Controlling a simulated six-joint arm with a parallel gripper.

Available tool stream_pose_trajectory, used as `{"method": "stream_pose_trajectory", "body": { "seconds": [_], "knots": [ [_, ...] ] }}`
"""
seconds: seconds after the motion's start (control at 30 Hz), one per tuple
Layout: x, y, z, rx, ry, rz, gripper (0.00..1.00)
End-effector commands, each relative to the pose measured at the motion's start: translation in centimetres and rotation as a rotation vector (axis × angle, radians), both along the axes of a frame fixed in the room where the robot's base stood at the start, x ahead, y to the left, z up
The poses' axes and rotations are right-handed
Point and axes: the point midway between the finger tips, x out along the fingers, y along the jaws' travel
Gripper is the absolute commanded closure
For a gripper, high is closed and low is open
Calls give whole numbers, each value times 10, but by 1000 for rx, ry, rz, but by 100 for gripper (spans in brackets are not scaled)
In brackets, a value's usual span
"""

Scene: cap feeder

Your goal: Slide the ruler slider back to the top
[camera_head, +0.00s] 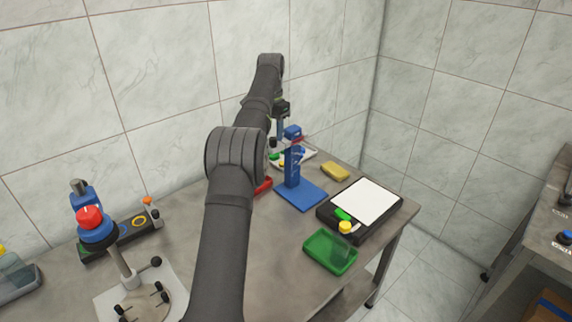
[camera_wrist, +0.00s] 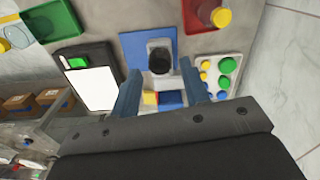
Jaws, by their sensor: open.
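The ruler stand (camera_head: 291,168) is a blue upright on a flat blue base (camera_head: 301,196), standing at the back of the table in the head view. Its base also shows in the wrist view (camera_wrist: 133,47). A blue head (camera_head: 293,132) tops the upright, and a small blue and white part is partway down it; I cannot tell which is the slider. My gripper (camera_wrist: 159,70) is open, its blue fingers apart. In the wrist view a grey part with a black round end (camera_wrist: 161,60) shows between the fingertips. Contact cannot be told. In the head view my arm partly hides the gripper.
A black scale with a white plate (camera_head: 365,200) and a green tray (camera_head: 330,252) are right of the stand. A yellow sponge (camera_head: 335,171) lies behind the scale. A cap tray (camera_wrist: 219,75) is beside the stand. A red-buttoned post (camera_head: 90,218) stands left.

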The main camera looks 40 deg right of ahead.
Motion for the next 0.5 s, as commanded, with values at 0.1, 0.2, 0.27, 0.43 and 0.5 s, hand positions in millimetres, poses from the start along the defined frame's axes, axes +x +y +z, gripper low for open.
{"method": "stream_pose_trajectory", "body": {
  "seconds": [0.1, 0.2, 0.27, 0.43, 0.5],
  "knots": [
    [1, -1, 12, -1, -1, 0, 58],
    [1, -1, 22, -1, -1, 0, 58],
    [0, 0, 28, -1, 0, 0, 58],
    [0, 0, 44, -2, -1, 0, 58],
    [0, 0, 49, -2, -2, 0, 58]
  ]
}}
